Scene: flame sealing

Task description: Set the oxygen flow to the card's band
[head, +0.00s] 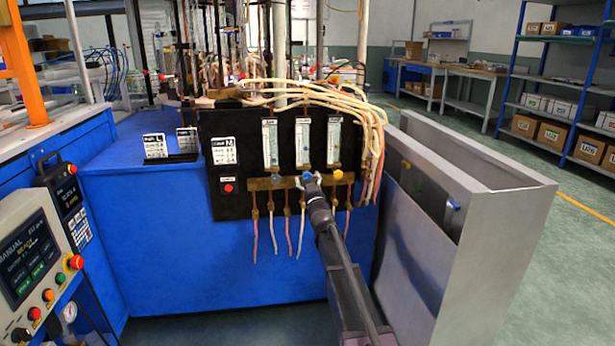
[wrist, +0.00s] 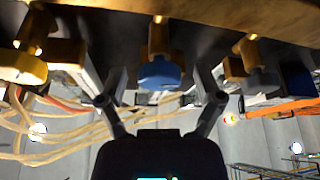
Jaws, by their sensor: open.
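A black panel (head: 240,195) carries three upright flow tubes: left (head: 270,145), middle (head: 302,143) and right (head: 334,143). Below them, a brass bar (head: 262,184) bears a grey-blue knob (head: 277,179), a blue knob (head: 308,175) and a yellow knob (head: 338,175). A white card (head: 224,150) is fixed at the panel's left; its small print and the tube readings are illegible. My gripper (head: 308,184) is at the middle, blue knob. In the wrist view, its open fingers (wrist: 160,100) stand either side of the blue knob (wrist: 160,73), with gaps.
The yellow knob (wrist: 25,67) and the grey-blue knob (wrist: 262,80) flank the fingers in the wrist view. Pale hoses (head: 370,120) hang at the panel's right. A grey metal enclosure (head: 490,240) stands right of my arm. Two white cards (head: 154,146) (head: 187,140) stand on the blue bench.

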